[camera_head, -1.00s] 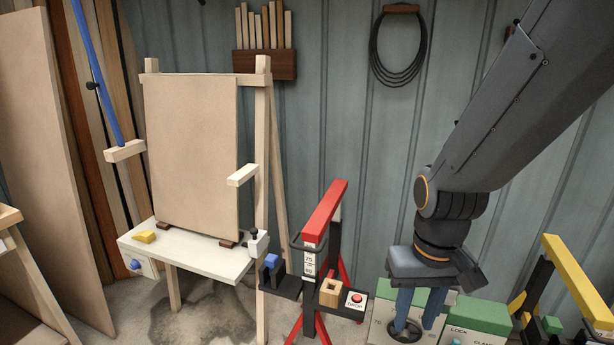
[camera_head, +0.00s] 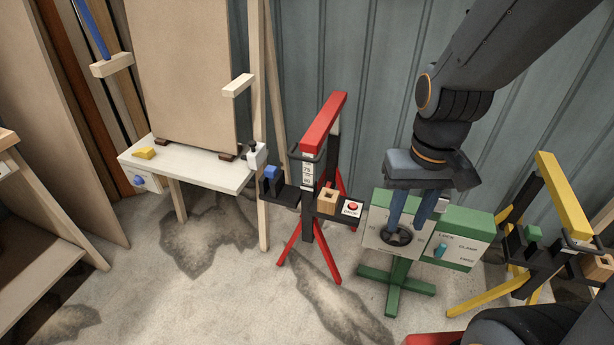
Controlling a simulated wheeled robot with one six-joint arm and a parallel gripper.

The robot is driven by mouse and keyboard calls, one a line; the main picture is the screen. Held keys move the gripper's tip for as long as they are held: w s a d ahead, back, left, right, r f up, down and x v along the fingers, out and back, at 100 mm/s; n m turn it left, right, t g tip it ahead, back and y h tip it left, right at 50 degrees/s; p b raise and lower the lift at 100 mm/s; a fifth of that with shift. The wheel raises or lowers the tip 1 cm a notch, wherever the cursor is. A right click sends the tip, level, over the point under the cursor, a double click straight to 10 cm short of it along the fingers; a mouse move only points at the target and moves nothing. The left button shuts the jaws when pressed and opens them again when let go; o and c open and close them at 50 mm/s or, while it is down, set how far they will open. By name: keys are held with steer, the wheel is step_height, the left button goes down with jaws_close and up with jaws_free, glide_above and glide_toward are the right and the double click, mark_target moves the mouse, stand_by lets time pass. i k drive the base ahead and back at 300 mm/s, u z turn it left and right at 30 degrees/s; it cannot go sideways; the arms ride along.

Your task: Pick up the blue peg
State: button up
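A small blue block, which looks like the blue peg (camera_head: 271,172), sits upright in a black holder at the left end of the red stand's shelf (camera_head: 290,195). My gripper (camera_head: 407,224) is well to the right of it, pointing down in front of the green stand's panel. Its two blue-grey fingers are apart, with a gap between them, and I see nothing held. The left fingertip overlaps a black handwheel (camera_head: 397,237) in the picture; I cannot tell whether they touch.
The red stand (camera_head: 325,125) also carries a wooden block with a hole (camera_head: 327,200) and a red button (camera_head: 352,207). A green stand (camera_head: 470,222) and a yellow stand (camera_head: 562,195) are to the right. An easel with a white table (camera_head: 195,167) is left. Floor in front is clear.

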mark_target(271, 171)
steer(key=k, duration=0.65)
steer(key=u, duration=0.65)
steer(key=i, duration=1.6)
steer(key=z, duration=0.1)
